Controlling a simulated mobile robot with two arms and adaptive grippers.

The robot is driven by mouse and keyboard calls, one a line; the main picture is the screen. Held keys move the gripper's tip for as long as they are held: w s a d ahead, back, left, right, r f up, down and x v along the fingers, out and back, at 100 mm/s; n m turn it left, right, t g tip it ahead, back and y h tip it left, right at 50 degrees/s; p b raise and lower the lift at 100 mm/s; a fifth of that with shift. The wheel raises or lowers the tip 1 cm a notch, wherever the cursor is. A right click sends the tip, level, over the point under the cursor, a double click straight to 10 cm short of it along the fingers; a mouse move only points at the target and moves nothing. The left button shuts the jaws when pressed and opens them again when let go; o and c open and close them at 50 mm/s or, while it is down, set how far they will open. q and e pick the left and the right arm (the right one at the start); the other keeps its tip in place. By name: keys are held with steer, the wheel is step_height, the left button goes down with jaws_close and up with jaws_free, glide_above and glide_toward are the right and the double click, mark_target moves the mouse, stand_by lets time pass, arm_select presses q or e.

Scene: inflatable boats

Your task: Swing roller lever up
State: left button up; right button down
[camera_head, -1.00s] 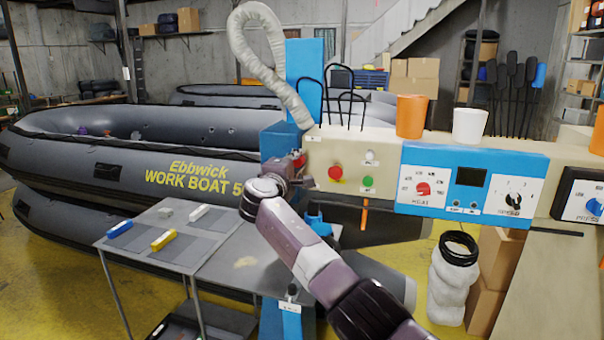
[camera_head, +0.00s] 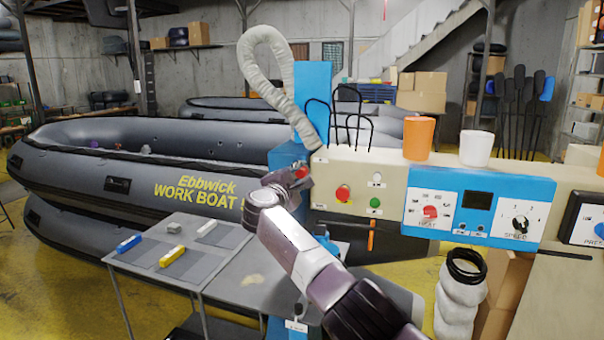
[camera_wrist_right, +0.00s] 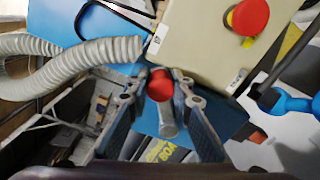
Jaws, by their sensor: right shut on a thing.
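The roller lever shows in the right wrist view as a red knob (camera_wrist_right: 160,85) on a short grey rod, beside the beige control box. In the head view the red knob (camera_head: 301,172) shows at the box's left end, partly hidden by my right gripper (camera_head: 293,181). In the wrist view, the fingers of my right gripper (camera_wrist_right: 160,93) lie on both sides of the knob and are shut on it. My left gripper is not in view.
The beige box (camera_head: 330,180) carries a red button (camera_head: 342,193) and a green button (camera_head: 375,202). A grey hose (camera_head: 272,85) hangs by the blue post (camera_head: 312,95). A grey table (camera_head: 240,280) stands below left, beside the inflatable boat (camera_head: 150,170).

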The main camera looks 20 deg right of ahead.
steer(key=shift+r, duration=0.15)
steer(key=c, duration=1.9)
jaws_free()
steer(key=shift+o, duration=1.1)
steer(key=shift+w+a, duration=0.1)
steer(key=v, duration=1.2)
